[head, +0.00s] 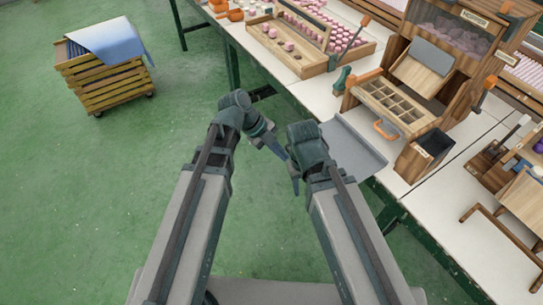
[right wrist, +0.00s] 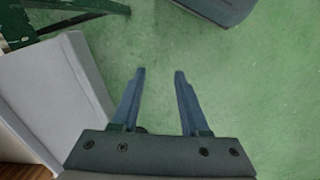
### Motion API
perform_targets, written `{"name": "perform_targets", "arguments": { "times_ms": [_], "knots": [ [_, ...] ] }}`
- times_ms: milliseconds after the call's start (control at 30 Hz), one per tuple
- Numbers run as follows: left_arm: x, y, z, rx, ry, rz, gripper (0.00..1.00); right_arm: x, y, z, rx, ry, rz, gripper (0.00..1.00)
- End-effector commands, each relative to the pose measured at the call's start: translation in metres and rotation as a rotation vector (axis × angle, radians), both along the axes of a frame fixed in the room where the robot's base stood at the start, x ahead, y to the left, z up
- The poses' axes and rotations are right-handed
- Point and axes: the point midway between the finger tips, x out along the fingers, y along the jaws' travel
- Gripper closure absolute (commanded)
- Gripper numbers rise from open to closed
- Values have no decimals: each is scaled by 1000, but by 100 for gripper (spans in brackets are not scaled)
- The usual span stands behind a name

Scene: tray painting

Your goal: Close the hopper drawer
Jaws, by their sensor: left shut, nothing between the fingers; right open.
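The wooden hopper (head: 463,42) stands on the table at the upper right of the head view. Its drawer (head: 412,127), a wooden frame with several square compartments, sticks out at the front, with an orange handle (head: 385,130). My left gripper (head: 279,150) is shut and empty, in front of the table and left of the drawer. My right gripper (head: 294,186) is beside it, a little lower, also clear of the drawer. In the right wrist view its fingers (right wrist: 159,72) are apart with only green floor between them.
A grey metal chute (head: 352,146) juts over the table edge between my grippers and the drawer. A dark-lined wooden bin (head: 424,155) stands right of the drawer. A tray of pink pieces (head: 290,47) lies at the back. A slatted crate (head: 105,80) stands on open floor.

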Motion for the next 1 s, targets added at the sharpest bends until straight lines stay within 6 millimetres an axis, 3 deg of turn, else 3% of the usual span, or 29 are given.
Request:
{"name": "perform_targets", "arguments": {
  "times_ms": [667, 867, 1000],
  "knots": [
    [11, -15, -2, 1, 1, 0, 100, 0, 0, -2, 0, 0, 0, 55],
    [35, -44, -2, 1, 0, -4, 100, 0, 0, -2, 0, 0, 0, 55],
    [59, -77, -3, 1, 0, -5, 100, 0, 0, -2, 0, 0, 0, 55]
  ]
}}
